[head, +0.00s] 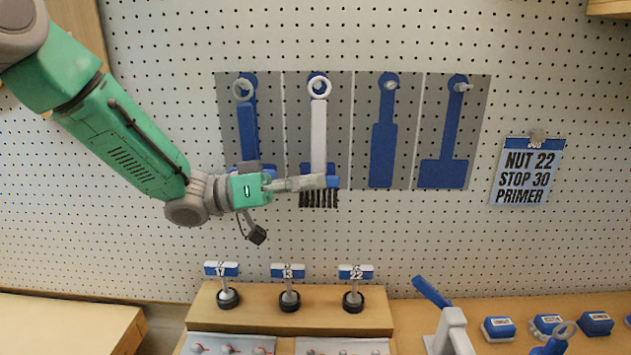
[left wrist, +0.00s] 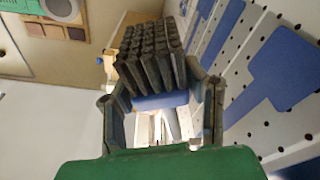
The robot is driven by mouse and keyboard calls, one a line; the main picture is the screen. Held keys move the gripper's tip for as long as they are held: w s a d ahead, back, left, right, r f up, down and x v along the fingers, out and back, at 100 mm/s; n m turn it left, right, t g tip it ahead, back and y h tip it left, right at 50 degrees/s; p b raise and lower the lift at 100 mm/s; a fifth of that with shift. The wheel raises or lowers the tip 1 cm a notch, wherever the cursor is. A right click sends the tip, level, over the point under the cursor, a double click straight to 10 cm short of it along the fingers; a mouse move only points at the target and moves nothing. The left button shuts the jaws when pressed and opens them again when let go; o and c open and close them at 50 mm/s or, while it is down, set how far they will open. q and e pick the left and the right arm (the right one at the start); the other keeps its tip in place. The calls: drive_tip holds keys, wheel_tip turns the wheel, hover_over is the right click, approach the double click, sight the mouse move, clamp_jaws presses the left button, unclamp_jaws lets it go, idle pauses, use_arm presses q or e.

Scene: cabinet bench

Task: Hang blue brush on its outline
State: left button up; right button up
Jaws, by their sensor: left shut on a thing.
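The blue brush has a white handle (head: 318,135) with a white ring at its top, a blue head and black bristles (head: 319,199) pointing down. It is upright in front of the second panel from the left, largely covering the blue outline there. Its ring overlaps the panel's peg in the head view; I cannot tell whether it is around it. My left gripper (head: 325,182) comes from the left and is shut on the blue head. In the left wrist view the blue head (left wrist: 160,101) sits between the fingers, bristles (left wrist: 150,60) beyond. My right gripper is not in view.
Blue outlines with bare pegs are on the third (head: 383,140) and fourth (head: 450,135) panels. The first panel (head: 230,130) shows a pale ring at its peg. Below stand numbered posts on a wooden block (head: 325,318). A note (head: 527,172) hangs at the right.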

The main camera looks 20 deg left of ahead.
sight(319, 141)
use_arm(q)
drive_tip(key=shift+a, duration=0.3)
drive_tip(key=o, duration=1.4)
drive_tip(key=shift+a, duration=0.1)
drive_tip(key=shift+d, duration=0.2)
drive_tip(key=shift+d, duration=0.15)
wheel_tip(319, 141, up, 9)
drive_tip(key=shift+r, duration=0.1)
drive_tip(key=shift+w+r, duration=0.1)
drive_tip(key=shift+r, duration=0.2)
